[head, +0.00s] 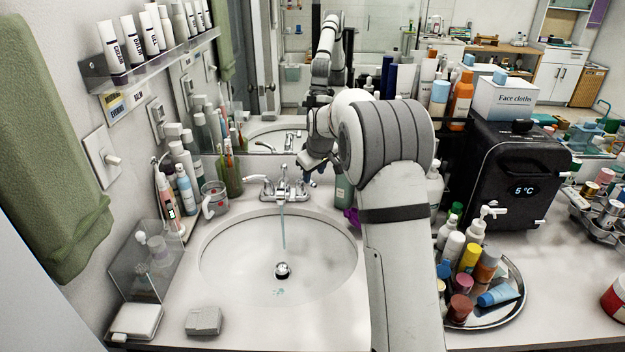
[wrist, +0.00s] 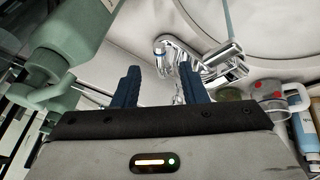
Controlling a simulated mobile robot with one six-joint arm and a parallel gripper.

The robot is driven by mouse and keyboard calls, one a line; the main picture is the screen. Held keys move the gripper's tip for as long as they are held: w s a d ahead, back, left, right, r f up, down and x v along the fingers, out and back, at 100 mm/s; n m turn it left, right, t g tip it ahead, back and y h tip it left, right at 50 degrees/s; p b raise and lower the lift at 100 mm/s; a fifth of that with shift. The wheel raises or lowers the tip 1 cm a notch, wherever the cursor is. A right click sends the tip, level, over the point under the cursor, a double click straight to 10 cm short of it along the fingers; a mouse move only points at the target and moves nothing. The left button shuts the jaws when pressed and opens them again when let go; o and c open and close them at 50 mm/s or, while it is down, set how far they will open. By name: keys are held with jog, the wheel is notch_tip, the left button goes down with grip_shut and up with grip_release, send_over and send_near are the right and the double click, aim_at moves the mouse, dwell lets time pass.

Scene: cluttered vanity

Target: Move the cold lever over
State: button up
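The chrome faucet (head: 282,188) stands behind the white basin (head: 225,262), and a thin water stream (head: 283,228) runs from its spout. Its left lever (head: 257,179) is in plain sight in the head view. The right lever, presumably the cold one, is beside my gripper (head: 309,177) and partly hidden there. In the wrist view, my gripper (wrist: 159,70) has its two blue fingers apart. The near lever (wrist: 163,57) shows just beyond and between the fingertips; I cannot tell whether they touch it. The faucet body (wrist: 200,62) lies to the right.
A green bottle (head: 344,190) stands close by my gripper, and a green pump bottle (wrist: 75,35) fills the wrist view's upper left. A glass mug (head: 214,198) and a toothbrush cup (head: 230,172) stand left of the faucet. A crowded round tray (head: 510,308) sits right of my arm.

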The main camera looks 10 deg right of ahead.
aim_at(312, 182)
jog(key=shift+x, duration=2.25)
jog(key=shift+c, duration=0.3)
grip_shut()
